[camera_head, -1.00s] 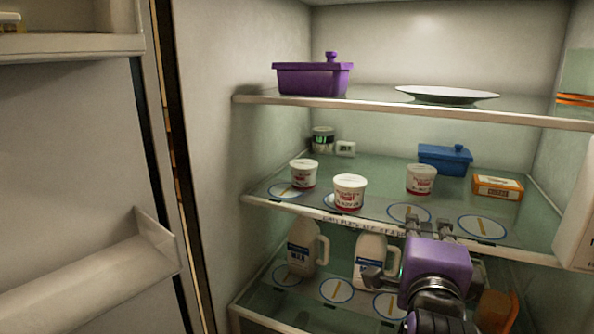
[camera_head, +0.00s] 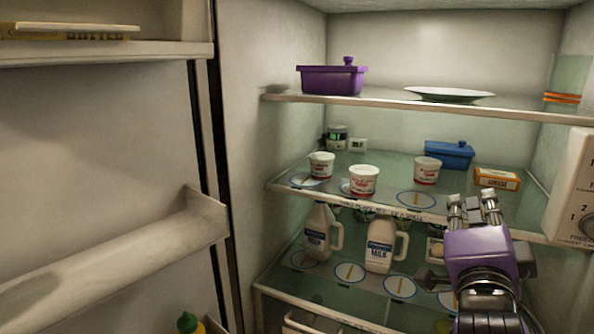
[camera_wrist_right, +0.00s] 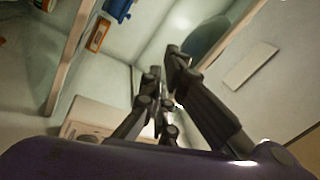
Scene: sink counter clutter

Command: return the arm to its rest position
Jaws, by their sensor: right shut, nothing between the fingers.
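My right gripper (camera_head: 474,205) is purple with dark jointed fingers. In the head view it is in front of the fridge, at the lower right, near the middle shelf's front edge. Its fingers are shut and hold nothing. The right wrist view shows the fingers (camera_wrist_right: 165,70) close together, with fridge shelves tilted behind them. My left gripper does not show in the head view.
The middle shelf (camera_head: 330,199) carries several white tubs (camera_head: 363,180), a blue lidded dish (camera_head: 449,154) and an orange box (camera_head: 497,177). Milk jugs (camera_head: 381,245) stand below. A purple dish (camera_head: 333,79) and white plate (camera_head: 449,94) are on the top shelf. The open door (camera_head: 110,150) is left.

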